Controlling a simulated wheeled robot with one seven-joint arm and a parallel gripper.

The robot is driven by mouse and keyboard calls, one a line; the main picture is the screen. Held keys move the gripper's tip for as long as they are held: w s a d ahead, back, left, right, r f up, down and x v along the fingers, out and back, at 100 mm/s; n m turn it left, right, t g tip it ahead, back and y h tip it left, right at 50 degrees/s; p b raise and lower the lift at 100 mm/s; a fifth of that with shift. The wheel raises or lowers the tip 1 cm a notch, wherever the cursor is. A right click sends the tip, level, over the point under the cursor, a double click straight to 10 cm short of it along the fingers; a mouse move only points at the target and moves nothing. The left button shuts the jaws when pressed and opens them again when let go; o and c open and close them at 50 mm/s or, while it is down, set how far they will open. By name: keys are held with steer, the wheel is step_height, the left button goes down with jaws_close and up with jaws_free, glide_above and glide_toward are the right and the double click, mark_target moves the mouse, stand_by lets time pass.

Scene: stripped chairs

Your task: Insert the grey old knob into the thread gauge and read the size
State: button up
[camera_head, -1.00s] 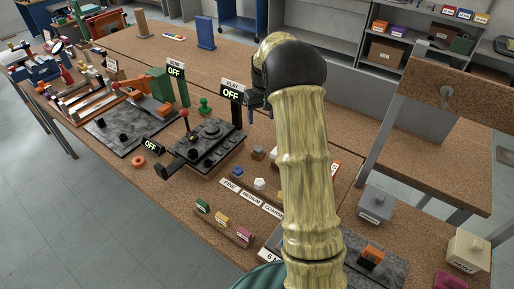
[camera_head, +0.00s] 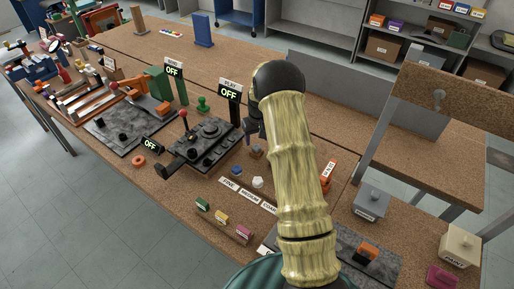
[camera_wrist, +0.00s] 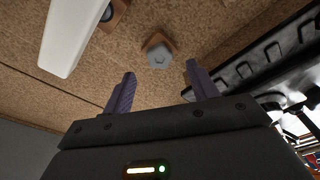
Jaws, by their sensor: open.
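A grey knob (camera_head: 256,149) on a small brown base stands on the workbench below my gripper, partly hidden by it. In the wrist view the grey knob (camera_wrist: 158,54) lies ahead of the gap between my fingers, touching neither. My gripper (camera_wrist: 162,88) is open and empty, with two purple fingers apart. In the head view my gripper (camera_head: 252,132) is partly hidden behind the arm. I cannot tell for sure which thing is the thread gauge; an orange piece with a white label (camera_head: 328,173) stands right of the arm.
A blue knob (camera_head: 237,170) and a white knob (camera_head: 257,182) stand near the grey one, by white size labels (camera_head: 247,194). A dark machine (camera_head: 207,143) with an OFF sign (camera_head: 230,93) is on the left. A grey box (camera_head: 371,202) stands at right.

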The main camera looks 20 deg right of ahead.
mark_target(257, 147)
steer(key=shift+s+r, duration=0.1)
steer(key=shift+s, duration=0.05)
steer(key=shift+w+f+p, duration=0.2)
steer(key=shift+f+p, duration=0.4)
steer(key=shift+f, duration=0.7)
steer(key=shift+w+f+p, duration=0.15)
steer(key=shift+f+p, duration=0.45)
steer(key=shift+f, duration=0.7)
steer(key=c, duration=1.1)
